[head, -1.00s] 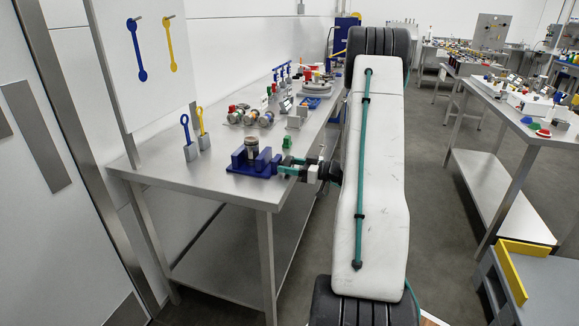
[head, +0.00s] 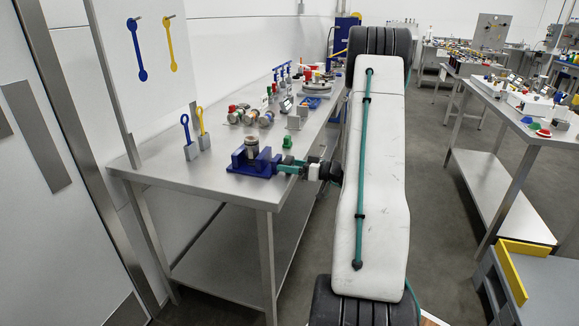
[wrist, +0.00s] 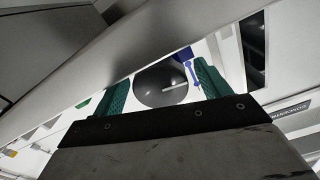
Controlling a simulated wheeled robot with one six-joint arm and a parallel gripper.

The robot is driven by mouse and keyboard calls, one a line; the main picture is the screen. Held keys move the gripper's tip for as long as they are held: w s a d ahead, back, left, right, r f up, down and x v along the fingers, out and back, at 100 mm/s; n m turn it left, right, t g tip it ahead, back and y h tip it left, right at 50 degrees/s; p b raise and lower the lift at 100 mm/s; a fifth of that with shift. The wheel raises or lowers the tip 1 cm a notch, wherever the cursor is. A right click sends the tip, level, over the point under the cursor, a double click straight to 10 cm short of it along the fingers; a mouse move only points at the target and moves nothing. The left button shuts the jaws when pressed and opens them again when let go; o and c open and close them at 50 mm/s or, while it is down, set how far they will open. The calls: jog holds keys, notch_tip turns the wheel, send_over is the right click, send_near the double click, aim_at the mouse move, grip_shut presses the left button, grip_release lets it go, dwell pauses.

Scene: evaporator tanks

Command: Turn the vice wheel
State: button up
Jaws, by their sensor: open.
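The blue vice (head: 240,163) sits on the steel table near its front corner, with a grey metal cylinder (head: 251,147) upright in its jaws. My gripper (head: 283,166) reaches in from the right, its green fingers at the vice's right side. In the wrist view a dark round disc, which looks like the vice wheel (wrist: 158,86), lies between the two green fingers of my gripper (wrist: 163,88). The fingers are apart, one on each side of the disc. I cannot tell whether either touches it. In the head view the wheel is hidden by the fingers.
Blue and yellow ring-topped tools (head: 187,133) stand in grey blocks left of the vice. Small green (head: 293,122) and grey parts and several coloured-capped fittings (head: 250,116) lie behind it. A grey door is at the left; another table (head: 500,110) stands at the right.

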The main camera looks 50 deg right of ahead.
jog(key=v, duration=0.7)
jog(key=shift+s, duration=0.25)
jog(key=shift+d, duration=0.1)
